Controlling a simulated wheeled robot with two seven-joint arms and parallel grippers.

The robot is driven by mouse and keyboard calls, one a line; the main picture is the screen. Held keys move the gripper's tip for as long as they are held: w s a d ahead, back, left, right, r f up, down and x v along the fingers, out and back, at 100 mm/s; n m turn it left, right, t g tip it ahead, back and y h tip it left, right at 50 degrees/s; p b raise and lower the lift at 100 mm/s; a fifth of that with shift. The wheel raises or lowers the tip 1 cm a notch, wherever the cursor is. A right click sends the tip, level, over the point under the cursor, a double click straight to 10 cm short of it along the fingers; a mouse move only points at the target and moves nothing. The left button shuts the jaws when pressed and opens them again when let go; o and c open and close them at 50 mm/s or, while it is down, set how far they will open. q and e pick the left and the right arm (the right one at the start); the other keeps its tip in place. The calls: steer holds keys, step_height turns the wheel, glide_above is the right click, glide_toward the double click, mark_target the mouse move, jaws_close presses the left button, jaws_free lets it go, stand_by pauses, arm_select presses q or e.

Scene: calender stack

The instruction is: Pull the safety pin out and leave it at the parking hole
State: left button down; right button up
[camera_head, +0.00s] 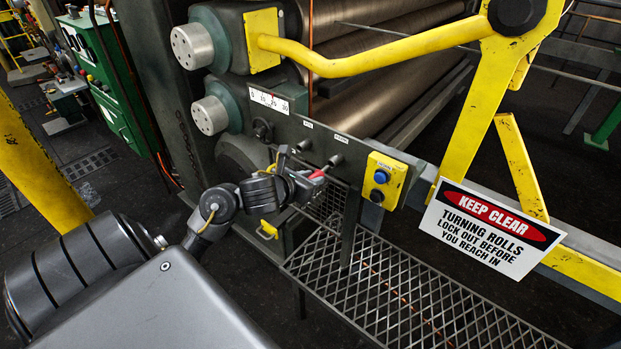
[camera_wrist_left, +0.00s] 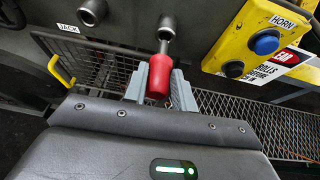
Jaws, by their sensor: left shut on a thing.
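The safety pin has a red grip, which shows in the left wrist view (camera_wrist_left: 159,80) and as a small red spot in the head view (camera_head: 318,174). My left gripper (camera_head: 308,181) is shut on the red grip, with one grey finger on each side, also in the wrist view (camera_wrist_left: 161,86). The pin's metal shaft points at the right-hand round socket (camera_head: 335,160) on the grey panel. I cannot tell how far the shaft sits in it. A second socket (camera_head: 304,145) to its left looks empty. The small labels above the sockets are unreadable. My right gripper is out of view.
A yellow button box (camera_head: 384,180) with a blue button stands just right of the sockets. A mesh platform (camera_head: 380,290) lies below. A yellow handle (camera_head: 268,230) is below my left wrist.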

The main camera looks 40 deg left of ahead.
mark_target(320, 170)
arm_select(q)
steer(key=shift+w+b, duration=1)
steer(key=shift+w, duration=1.4)
stand_by(0.4)
steer(key=c, duration=0.8)
jaws_free()
steer(key=shift+o, duration=0.2)
steer(key=shift+s, duration=0.1)
steer(key=s, duration=0.7)
steer(key=shift+w, duration=0.1)
stand_by(0.4)
